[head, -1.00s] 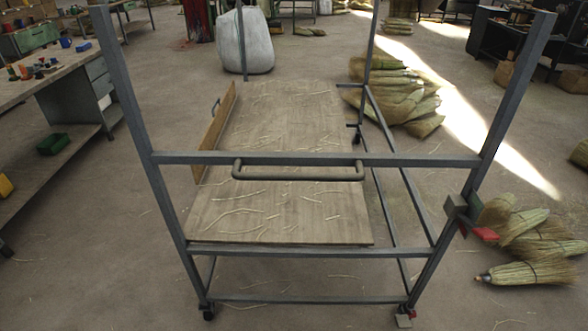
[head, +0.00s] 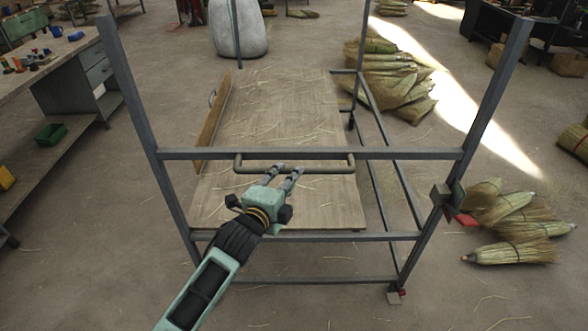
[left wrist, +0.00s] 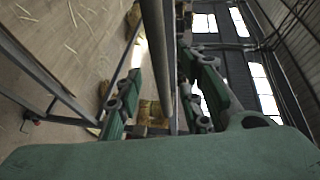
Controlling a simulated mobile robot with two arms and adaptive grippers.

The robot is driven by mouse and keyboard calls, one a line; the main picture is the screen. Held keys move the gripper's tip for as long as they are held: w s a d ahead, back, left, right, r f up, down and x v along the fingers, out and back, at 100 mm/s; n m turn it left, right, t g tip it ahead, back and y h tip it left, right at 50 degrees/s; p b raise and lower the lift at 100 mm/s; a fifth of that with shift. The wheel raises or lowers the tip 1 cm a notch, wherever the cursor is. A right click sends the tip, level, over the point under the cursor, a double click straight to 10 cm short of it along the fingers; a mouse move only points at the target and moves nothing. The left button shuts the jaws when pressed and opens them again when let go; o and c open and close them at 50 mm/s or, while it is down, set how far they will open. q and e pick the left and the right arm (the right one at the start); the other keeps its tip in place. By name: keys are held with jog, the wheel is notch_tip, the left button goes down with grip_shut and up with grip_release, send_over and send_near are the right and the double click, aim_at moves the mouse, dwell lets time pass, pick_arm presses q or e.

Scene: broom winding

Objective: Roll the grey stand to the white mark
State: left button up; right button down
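The grey stand (head: 400,154) is an upright metal frame on small wheels, with a wooden board lying low inside it. A rounded handle (head: 330,169) is fixed to its near crossbar. My left gripper (head: 287,170) is at the middle of this handle, its two fingers parted and pointing away from me. In the left wrist view the handle bar (left wrist: 158,60) runs between the open fingers, with no clear grip on it. Whether the fingers touch it I cannot tell. My right gripper is not in view. I see no white mark.
A workbench (head: 62,66) with small items stands at the left. A pale sack (head: 238,30) stands behind the stand. Broom bundles (head: 395,80) lie behind right, and more brooms (head: 515,225) lie at the right. Straw litters the floor; the near floor looks clear.

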pick_arm(q)
jog(key=shift+x, duration=3)
jog(key=shift+s, duration=0.1)
jog(key=shift+c, duration=0.4)
grip_shut()
jog(key=shift+f, duration=0.1)
